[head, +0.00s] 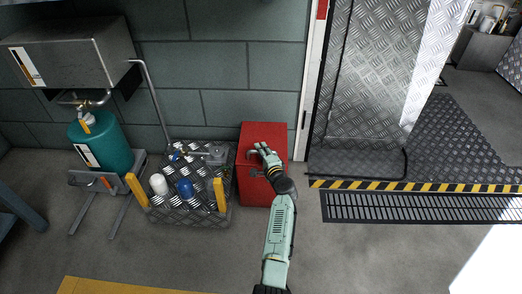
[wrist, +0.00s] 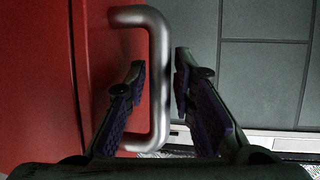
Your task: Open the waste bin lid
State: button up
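The red waste bin (head: 251,186) stands on the floor against the block wall in the head view. Its lid (head: 262,130) looks closed. My gripper (head: 260,152) is over the bin, at the lid's front part. In the wrist view the red bin (wrist: 35,80) fills the left side, with a dark seam running down it. A grey bar handle (wrist: 158,85) stands out from the red face. My gripper (wrist: 160,68) is open, with one finger on each side of the handle bar. Narrow gaps show between the fingers and the bar. The handle is hidden in the head view.
A diamond-plate platform (head: 190,212) with bottles and yellow posts stands close left of the bin. A teal tank (head: 101,145) is farther left under a metal box (head: 70,55). A doorway post (head: 310,85) is just right. The front floor is clear.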

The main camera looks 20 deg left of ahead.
jog(key=shift+c, duration=0.2)
grip_shut()
dwell(0.4)
